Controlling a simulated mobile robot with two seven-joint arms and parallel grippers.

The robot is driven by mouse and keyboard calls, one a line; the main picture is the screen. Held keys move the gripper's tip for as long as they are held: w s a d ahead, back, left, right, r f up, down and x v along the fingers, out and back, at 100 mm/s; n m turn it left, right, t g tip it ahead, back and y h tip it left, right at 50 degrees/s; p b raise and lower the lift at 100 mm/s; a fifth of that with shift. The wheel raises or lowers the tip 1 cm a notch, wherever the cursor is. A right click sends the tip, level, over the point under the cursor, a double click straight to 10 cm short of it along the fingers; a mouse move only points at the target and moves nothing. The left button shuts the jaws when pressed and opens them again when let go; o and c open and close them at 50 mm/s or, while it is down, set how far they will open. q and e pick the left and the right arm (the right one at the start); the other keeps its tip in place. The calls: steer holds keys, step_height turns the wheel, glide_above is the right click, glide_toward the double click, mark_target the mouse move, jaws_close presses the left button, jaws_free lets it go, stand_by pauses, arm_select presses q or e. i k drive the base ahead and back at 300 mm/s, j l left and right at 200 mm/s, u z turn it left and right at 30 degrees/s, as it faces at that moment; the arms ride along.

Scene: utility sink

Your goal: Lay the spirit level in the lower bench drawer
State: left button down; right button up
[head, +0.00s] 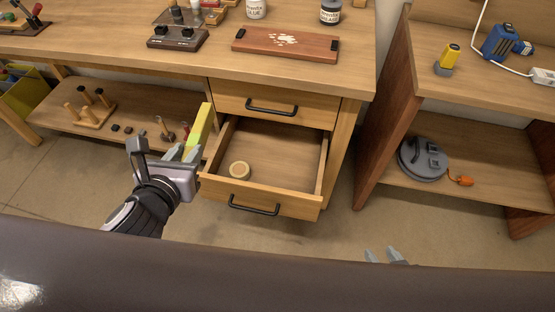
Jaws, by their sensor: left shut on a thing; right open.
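The yellow spirit level (200,127) is in my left gripper (186,155), which is shut on it. It stands roughly upright, just left of the drawer unit and above the left edge of the open drawer. The rest of the drawer floor is bare. Only the fingertips of my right gripper (385,256) show at the bottom edge, apart and empty, right of the drawer.
The upper drawer (274,105) is closed above the open one. A low shelf (60,112) with pegs and small tools is behind my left arm. The bench top (130,50) holds jars and a wooden board (285,44). A shelving unit (385,130) stands right, beyond open floor.

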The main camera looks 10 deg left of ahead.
mark_target(262, 161)
steer(key=l+u, duration=0.15)
steer(key=l, duration=0.5)
steer(key=k+l+u, duration=0.1)
steer(key=l, duration=0.6)
steer(key=l+u, duration=0.25)
steer(key=l, duration=1.75)
steer(key=i+j, duration=0.1)
steer(key=i, duration=0.2)
steer(key=i+j, duration=0.25)
steer(key=j, duration=0.15)
steer(key=i+j, duration=0.25)
steer(key=j, duration=0.15)
steer(key=i+j, duration=0.25)
steer(key=j, duration=0.15)
